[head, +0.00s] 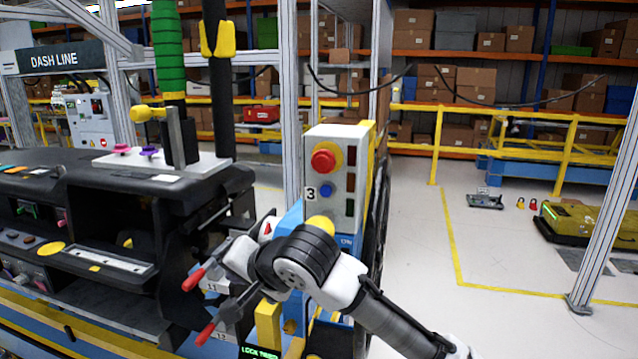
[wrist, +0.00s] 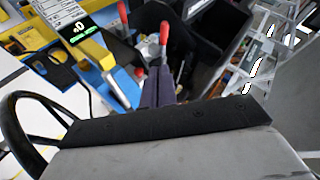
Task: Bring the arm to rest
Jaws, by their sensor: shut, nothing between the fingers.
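My gripper (wrist: 157,78) shows in the wrist view with its two dark fingers close together, shut and empty. In the head view my arm reaches in from the lower right. Its black and white wrist is in front of the control box, and the fingertips are hard to pick out there. Two red-handled levers (head: 194,279) are left of my wrist, by labels 11 and 12. They also show beyond the fingers in the wrist view (wrist: 164,34). I cannot tell whether the fingers touch anything.
The black dashboard module (head: 95,190) fills the left. The control box (head: 338,165) with red and blue buttons stands behind my wrist. A yellow bracket (head: 268,325) and a small screen (head: 260,352) are below it. The floor (head: 410,220) to the right is largely open.

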